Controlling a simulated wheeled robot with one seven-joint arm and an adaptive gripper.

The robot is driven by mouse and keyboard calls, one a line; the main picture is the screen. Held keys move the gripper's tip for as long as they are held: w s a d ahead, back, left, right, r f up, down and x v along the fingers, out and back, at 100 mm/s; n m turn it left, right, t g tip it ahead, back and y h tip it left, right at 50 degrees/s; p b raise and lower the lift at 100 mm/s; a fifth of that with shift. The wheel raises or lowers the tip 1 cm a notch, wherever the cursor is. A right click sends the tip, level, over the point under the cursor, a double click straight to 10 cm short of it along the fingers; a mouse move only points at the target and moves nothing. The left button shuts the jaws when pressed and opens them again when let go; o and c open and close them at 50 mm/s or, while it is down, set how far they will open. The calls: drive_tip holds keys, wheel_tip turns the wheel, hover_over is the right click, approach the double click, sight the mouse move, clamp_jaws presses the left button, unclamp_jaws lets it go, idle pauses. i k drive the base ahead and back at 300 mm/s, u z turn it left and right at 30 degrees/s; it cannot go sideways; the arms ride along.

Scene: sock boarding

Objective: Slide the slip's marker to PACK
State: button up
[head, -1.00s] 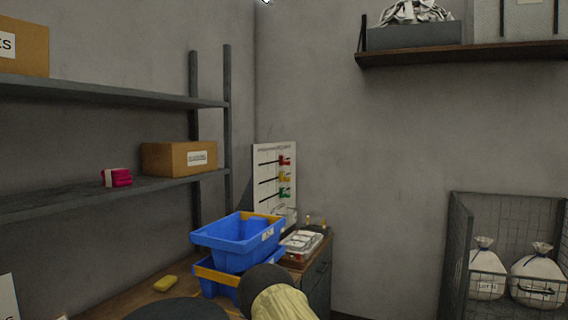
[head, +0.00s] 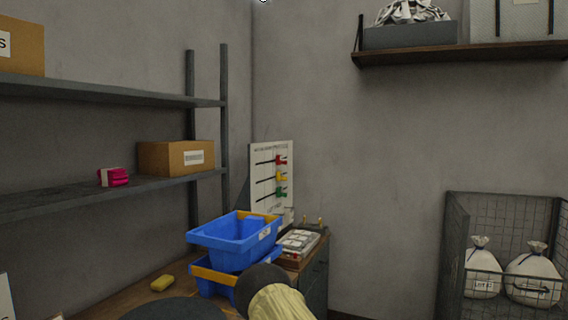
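A white board (head: 271,180) with printed text stands upright in the far corner behind the blue bins. It has several dark slots with a red marker (head: 280,160), a yellow marker (head: 280,176) and a green marker (head: 280,193) toward their right side. The lettering is too small to read, so I cannot tell which slot is PACK or whether this board is the slip. My gripper is not in view; only part of my arm shows at the bottom middle.
Stacked blue bins (head: 231,241) stand on the wooden counter (head: 134,298), with a yellow block (head: 162,284) to their left. A white tray-like item (head: 298,241) lies right of the bins. Shelves (head: 110,188) line the left wall. A wire cage (head: 456,240) with white sacks stands at right.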

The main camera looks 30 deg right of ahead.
sight(279, 158)
drive_tip(key=k, duration=1.65)
drive_tip(key=z, duration=1.15)
drive_tip(key=i, duration=5.15)
drive_tip(key=u, duration=1.75)
